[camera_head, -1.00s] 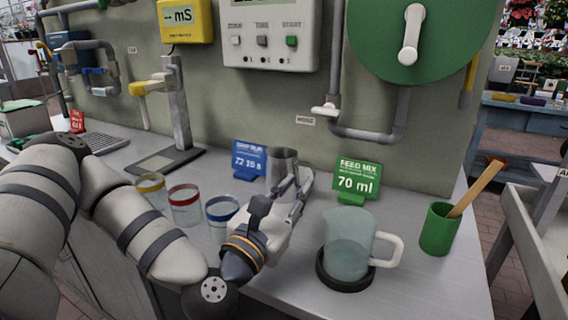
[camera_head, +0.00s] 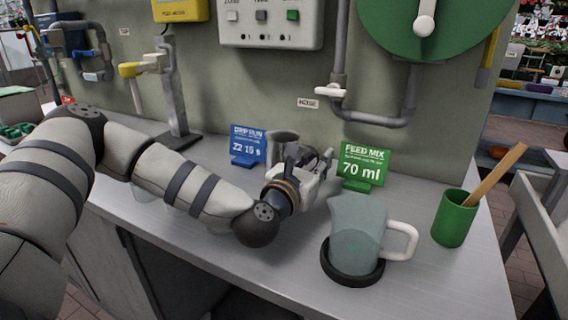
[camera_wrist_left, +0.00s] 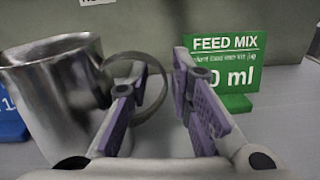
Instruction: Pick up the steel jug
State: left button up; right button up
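The steel jug (camera_head: 283,143) stands on the counter between the blue and green signs, its lower part hidden behind my left gripper in the head view. In the left wrist view the jug (camera_wrist_left: 55,88) fills the left side, with its loop handle (camera_wrist_left: 164,94) pointing right. My left gripper (camera_head: 318,160) is at the handle side of the jug. In the left wrist view the gripper (camera_wrist_left: 160,78) is open, and the outer curve of the handle shows between its two fingers. The left finger overlaps the handle loop; I cannot tell whether they touch. My right gripper is out of view.
A glass jug (camera_head: 357,232) on a black round base (camera_head: 352,276) stands in front right. A green FEED MIX sign (camera_head: 362,166) is close to the gripper, a blue sign (camera_head: 247,146) left of the jug. A green cup (camera_head: 454,219) stands far right.

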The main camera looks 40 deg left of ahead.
pick_arm(q)
grip_shut()
dwell(0.3)
jog(key=shift+r, duration=0.55)
notch_tip(320, 180, up, 2)
jog(key=shift+r+p, duration=0.2)
jog(key=shift+p, duration=0.1)
jog(key=s+a+r+p, duration=0.3)
jog(key=s+a+r, duration=0.4)
jog(key=s, duration=0.5)
jog(key=shift+r+p, duration=0.3)
jog(key=shift+r, duration=0.95)
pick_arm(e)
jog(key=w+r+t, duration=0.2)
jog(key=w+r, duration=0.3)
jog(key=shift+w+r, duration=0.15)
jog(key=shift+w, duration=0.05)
pick_arm(q)
jog(key=shift+s, duration=0.1)
